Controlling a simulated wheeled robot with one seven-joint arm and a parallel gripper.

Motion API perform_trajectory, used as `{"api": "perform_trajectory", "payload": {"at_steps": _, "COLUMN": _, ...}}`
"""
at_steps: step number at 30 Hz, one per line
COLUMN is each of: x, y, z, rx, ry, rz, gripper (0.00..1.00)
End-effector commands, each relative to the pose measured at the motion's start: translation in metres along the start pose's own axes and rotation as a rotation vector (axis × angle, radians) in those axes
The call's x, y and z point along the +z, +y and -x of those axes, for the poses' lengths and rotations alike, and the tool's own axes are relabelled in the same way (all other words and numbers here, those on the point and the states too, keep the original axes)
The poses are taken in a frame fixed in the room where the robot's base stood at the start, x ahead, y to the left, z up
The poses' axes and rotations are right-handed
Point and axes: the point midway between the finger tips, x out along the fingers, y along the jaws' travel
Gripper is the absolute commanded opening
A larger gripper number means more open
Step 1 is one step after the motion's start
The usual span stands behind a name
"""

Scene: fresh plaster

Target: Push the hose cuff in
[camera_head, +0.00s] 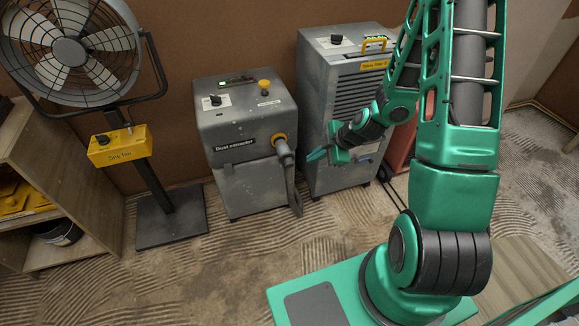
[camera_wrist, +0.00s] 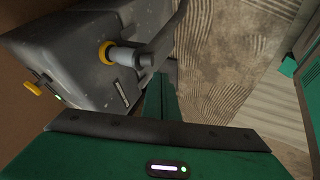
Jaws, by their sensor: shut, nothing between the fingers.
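The grey dust extractor (camera_head: 246,130) stands against the back wall; its yellow port ring (camera_head: 277,138) faces the room. The grey hose cuff (camera_head: 284,152) sits at this ring, and its hose hangs down to the floor. In the wrist view, a pale length of the cuff (camera_wrist: 124,55) shows between the yellow ring (camera_wrist: 105,53) and the darker hose end; how deep it sits is hidden. My gripper (camera_head: 317,155) is shut and empty, to the right of the cuff with a visible gap. Its green fingers (camera_wrist: 161,92) point towards the hose side in the wrist view.
A tall grey louvred unit (camera_head: 346,100) stands close right of the extractor, behind my gripper. A fan on a stand (camera_head: 150,175) and a wooden shelf (camera_head: 70,180) are at the left. The ridged floor before the extractor (camera_head: 250,260) is clear.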

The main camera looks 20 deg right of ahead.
Motion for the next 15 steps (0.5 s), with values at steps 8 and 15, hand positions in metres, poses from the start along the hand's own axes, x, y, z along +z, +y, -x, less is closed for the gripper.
{"api": "perform_trajectory", "payload": {"at_steps": 8, "x": -0.011, "y": -0.001, "z": -0.022, "rx": 0.019, "ry": 0.028, "rz": 0.056, "gripper": 0.00}}
{"api": "perform_trajectory", "payload": {"at_steps": 15, "x": -0.017, "y": -0.003, "z": -0.057, "rx": 0.012, "ry": 0.031, "rz": 0.062, "gripper": 0.00}}
